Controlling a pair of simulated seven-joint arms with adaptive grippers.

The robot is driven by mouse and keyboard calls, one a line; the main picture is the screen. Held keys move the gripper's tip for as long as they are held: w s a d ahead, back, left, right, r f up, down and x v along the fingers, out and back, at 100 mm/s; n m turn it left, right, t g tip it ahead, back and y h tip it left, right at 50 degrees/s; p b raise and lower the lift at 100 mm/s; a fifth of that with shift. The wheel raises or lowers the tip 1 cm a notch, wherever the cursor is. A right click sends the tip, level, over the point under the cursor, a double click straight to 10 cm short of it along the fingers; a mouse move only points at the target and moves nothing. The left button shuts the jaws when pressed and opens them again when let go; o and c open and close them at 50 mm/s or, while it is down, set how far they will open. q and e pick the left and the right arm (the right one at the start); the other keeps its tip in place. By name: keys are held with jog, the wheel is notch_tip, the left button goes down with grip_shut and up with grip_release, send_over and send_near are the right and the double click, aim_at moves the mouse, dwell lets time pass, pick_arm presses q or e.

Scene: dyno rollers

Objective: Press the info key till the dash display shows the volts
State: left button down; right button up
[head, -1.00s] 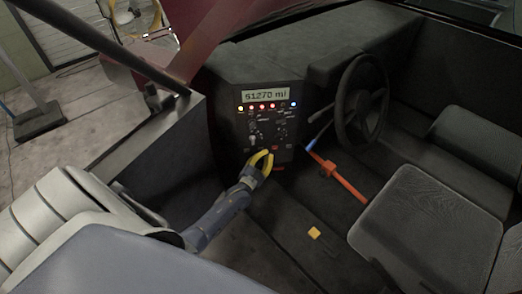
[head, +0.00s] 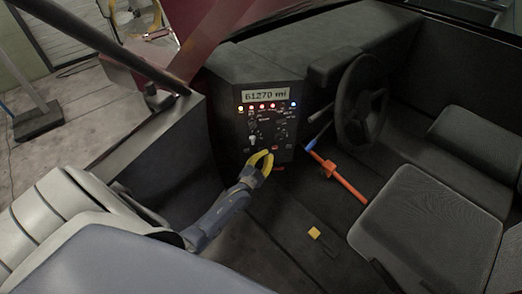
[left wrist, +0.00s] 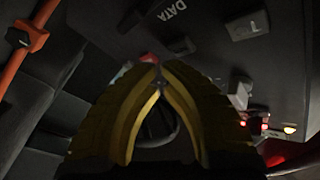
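The dash display (head: 266,96) reads "61270 mi" at the top of the dark dash panel (head: 242,133). Which key is the info key I cannot tell in the head view. In the left wrist view a dark key (left wrist: 181,47) sits by a "DATA" label (left wrist: 173,10), and a second dark key (left wrist: 247,27) is to its right. My left gripper (head: 263,154) is at the lower part of the panel. In the left wrist view its yellow fingers (left wrist: 158,66) meet at the tips with nothing seen between them. Whether they touch a key is unclear. My right gripper is not in view.
A row of coloured lamps (head: 262,106) runs under the display, with knobs and switches below. An orange lever (head: 346,182) and the steering wheel (head: 362,100) are to the right. A small yellow block (head: 314,233) is on the floor near the seat (head: 425,230).

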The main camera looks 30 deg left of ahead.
pick_arm(q)
jog(key=shift+w+a, duration=0.55)
jog(key=shift+w, duration=0.1)
dwell(1.4)
jog(key=shift+s, duration=0.1)
jog(key=shift+s+d, duration=0.55)
dwell(0.5)
jog(key=shift+s+d, duration=1.6)
jog(key=shift+s, duration=0.3)
